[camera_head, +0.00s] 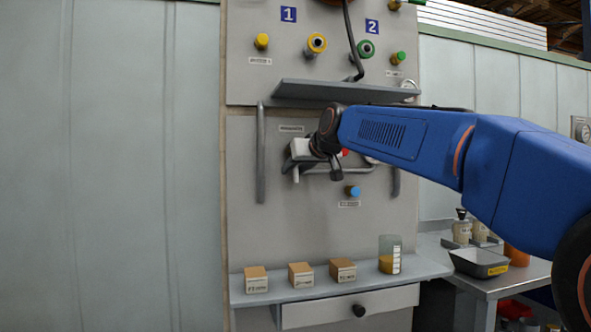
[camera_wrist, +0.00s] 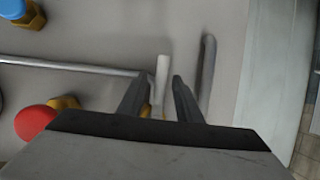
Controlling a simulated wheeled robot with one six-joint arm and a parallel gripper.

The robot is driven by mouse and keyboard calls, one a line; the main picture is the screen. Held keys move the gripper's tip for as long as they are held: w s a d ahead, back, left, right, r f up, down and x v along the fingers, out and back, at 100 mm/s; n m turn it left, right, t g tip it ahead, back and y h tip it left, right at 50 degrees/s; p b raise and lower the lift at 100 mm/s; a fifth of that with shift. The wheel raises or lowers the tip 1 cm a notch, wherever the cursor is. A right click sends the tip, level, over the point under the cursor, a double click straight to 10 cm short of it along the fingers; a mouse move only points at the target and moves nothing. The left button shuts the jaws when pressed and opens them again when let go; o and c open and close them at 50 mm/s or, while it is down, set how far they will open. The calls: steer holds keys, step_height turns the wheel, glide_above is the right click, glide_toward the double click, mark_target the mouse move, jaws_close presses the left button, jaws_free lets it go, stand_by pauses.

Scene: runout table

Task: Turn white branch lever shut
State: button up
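The white branch lever (camera_wrist: 162,78) shows in the wrist view as a short white bar lying between my fingertips and reaching past them. In the head view a pale stub (camera_head: 296,176) hangs down below my gripper and looks like the same lever. My gripper (camera_wrist: 160,88) is open, with a finger on each side of the lever. A gap shows beside each finger, and I see no clear contact. A brass fitting (camera_wrist: 153,109) is partly hidden behind the left finger. In the head view my gripper (camera_head: 294,163) is in front of the panel, and my wrist hides much of the valve.
A thin pipe (camera_wrist: 75,64) runs left from the lever. A grey upright bar (camera_wrist: 207,75) stands close to the right finger. A red knob (camera_wrist: 35,122) and a blue knob (camera_head: 352,190) are nearby. Above is a grey shelf (camera_head: 340,90); below, a ledge (camera_head: 325,286) holds small boxes.

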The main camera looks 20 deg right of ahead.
steer(key=shift+c, duration=0.6)
jaws_close()
steer(key=a+m+y, duration=0.1)
steer(key=m, duration=0.1)
steer(key=a+r+m+t+y, duration=0.1)
steer(key=a+m+y, duration=0.1)
steer(key=m, duration=0.1)
steer(key=shift+a+m+t, duration=0.15)
steer(key=shift+m+t, duration=0.15)
steer(key=m, duration=0.1)
steer(key=a+r+m+t+y, duration=0.1)
steer(key=m, duration=0.1)
steer(key=r+m, duration=0.1)
steer(key=shift+a+m+t+y, duration=0.25)
steer(key=shift+m+t+y, duration=0.05)
steer(key=shift+y, duration=0.1)
steer(key=shift+a+r+m+t, duration=0.1)
steer(key=shift+r+m+t, duration=0.45)
steer(key=shift+m, duration=0.6)
steer(key=shift+a+r+m+t, duration=0.1)
steer(key=shift+r+m+t, duration=0.4)
steer(key=shift+m, duration=0.65)
